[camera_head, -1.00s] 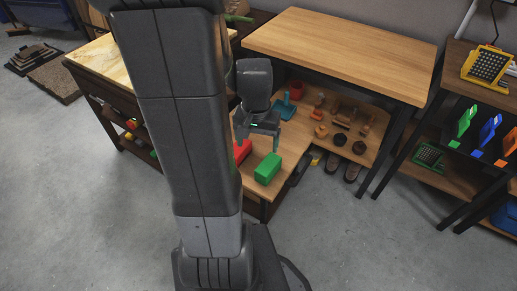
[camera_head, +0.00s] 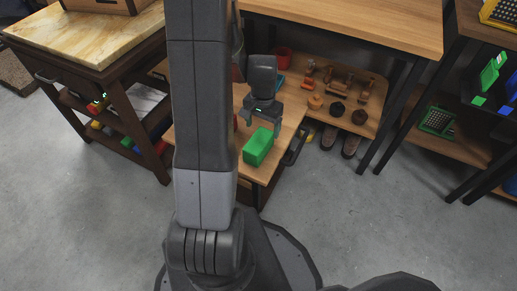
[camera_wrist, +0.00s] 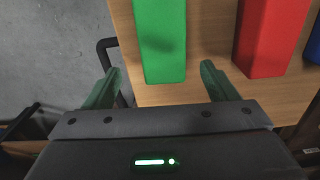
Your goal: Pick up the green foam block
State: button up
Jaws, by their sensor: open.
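The green foam block (camera_head: 258,147) lies on the low wooden shelf near its front edge. In the wrist view the green block (camera_wrist: 161,40) runs away from me, its near end just beyond and between my fingertips. My gripper (camera_head: 263,119) is open and empty, just behind and above the block in the head view. In the wrist view my gripper (camera_wrist: 160,82) has one finger left of the block and one right of it, with a gap on each side.
A red block (camera_wrist: 270,38) lies right of the green one, with a blue block (camera_wrist: 314,42) beyond it. A black handle (camera_head: 296,147) juts out beside the shelf edge. The tabletop (camera_head: 350,24) overhangs the shelf behind. Grey floor is clear in front.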

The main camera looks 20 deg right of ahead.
aim_at(260, 138)
notch_tip(260, 138, down, 4)
jog(key=shift+r+b, duration=0.1)
jog(key=shift+b, duration=0.35)
jog(key=shift+a+f+b, duration=0.15)
jog(key=shift+f+b, duration=0.55)
jog(key=shift+f, duration=0.65)
jog(key=shift+a+f+b, duration=0.15)
jog(key=shift+f+b, duration=0.55)
jog(key=shift+f, duration=0.65)
jog(key=shift+r, duration=0.1)
jog(key=c, duration=1.1)
